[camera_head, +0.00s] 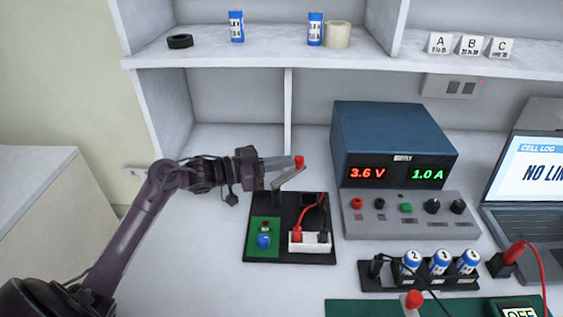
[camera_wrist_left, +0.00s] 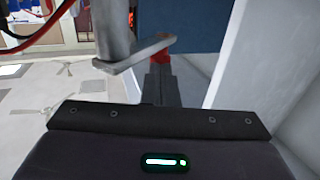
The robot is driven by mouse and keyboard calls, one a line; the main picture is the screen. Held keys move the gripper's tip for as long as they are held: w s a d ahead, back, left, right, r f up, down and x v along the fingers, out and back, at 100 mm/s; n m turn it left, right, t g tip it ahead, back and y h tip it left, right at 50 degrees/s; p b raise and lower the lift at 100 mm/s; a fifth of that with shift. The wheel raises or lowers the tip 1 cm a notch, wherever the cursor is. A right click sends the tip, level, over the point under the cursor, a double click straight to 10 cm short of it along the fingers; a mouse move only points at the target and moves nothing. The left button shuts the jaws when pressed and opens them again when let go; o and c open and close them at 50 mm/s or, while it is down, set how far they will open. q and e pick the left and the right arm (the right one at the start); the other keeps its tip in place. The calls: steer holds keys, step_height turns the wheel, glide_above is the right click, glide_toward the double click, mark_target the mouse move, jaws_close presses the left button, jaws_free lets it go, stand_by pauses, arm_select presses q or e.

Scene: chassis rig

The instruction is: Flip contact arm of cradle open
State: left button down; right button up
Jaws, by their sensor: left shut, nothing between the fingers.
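The cradle's black base (camera_head: 262,212) stands on the bench in the middle of the head view. Its grey contact arm (camera_head: 288,178) is raised above the base and slopes up to a red knob (camera_head: 299,163). My left gripper (camera_head: 288,163) is shut and empty, its tips right at the knob. The left wrist view shows the shut fingers (camera_wrist_left: 160,86) just below the red knob (camera_wrist_left: 162,56), with the grey contact arm (camera_wrist_left: 136,54) leading to its post (camera_wrist_left: 112,30). I cannot tell whether the fingers touch the knob. My right gripper is not in view.
A blue power supply (camera_head: 395,135) reading 3.6 V and 1.0 A stands right of the cradle. A black rack (camera_head: 425,282) with numbered cells and a red-topped post (camera_head: 412,299) are in front. A laptop (camera_head: 530,175) is at the right. Bench left of the cradle is clear.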

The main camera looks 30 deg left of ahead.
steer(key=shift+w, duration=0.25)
